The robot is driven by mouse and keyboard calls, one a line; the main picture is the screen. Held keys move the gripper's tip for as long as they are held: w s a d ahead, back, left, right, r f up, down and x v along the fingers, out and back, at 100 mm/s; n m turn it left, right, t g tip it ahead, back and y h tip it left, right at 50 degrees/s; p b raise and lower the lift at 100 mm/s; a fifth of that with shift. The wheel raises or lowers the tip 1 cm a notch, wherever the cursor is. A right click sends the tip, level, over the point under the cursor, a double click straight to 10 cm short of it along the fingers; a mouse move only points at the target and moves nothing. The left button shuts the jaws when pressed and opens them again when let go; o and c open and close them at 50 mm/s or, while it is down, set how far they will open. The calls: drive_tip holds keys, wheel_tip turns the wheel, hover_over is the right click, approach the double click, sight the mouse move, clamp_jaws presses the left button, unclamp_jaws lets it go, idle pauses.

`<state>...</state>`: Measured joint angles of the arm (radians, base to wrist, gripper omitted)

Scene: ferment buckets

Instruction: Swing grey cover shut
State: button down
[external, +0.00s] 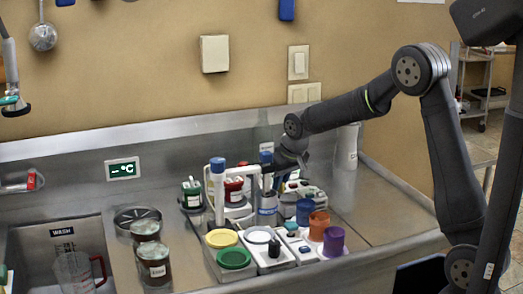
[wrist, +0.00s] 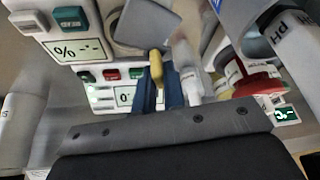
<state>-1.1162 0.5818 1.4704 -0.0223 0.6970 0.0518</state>
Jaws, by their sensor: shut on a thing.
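The grey cover (wrist: 143,24) shows as a flat grey plate at the top of the wrist view, on a white instrument (wrist: 82,48) with a "%" display. A small yellow piece (wrist: 158,66) hangs near the cover. My gripper (wrist: 159,92) is shut on the yellow piece, between its two blue fingers. I cannot tell whether this piece joins the cover. In the external view my gripper (external: 272,180) reaches down among the bottles beside the grey-white instruments (external: 303,192). The cover is too small to make out there.
A white bottle (wrist: 190,82) and a red-and-white container (wrist: 250,80) stand close right of the fingers. Colored cups, including a purple one (external: 334,240), and round lids (external: 234,258) crowd the front. Jars (external: 153,264) and a sink (external: 60,240) lie left. Bare counter (external: 385,225) is right.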

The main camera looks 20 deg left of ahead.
drive_tip(key=n+g, duration=0.1)
drive_tip(key=n, duration=0.1)
drive_tip(key=n+g, duration=0.1)
drive_tip(key=n, duration=0.2)
drive_tip(key=shift+y, duration=0.3)
drive_tip(key=shift+n, duration=0.4)
drive_tip(key=c, duration=1.5)
unclamp_jaws()
drive_tip(key=shift+r, duration=0.1)
drive_tip(key=v, duration=1.7)
drive_tip(key=shift+d, duration=0.15)
drive_tip(key=x, duration=1.7)
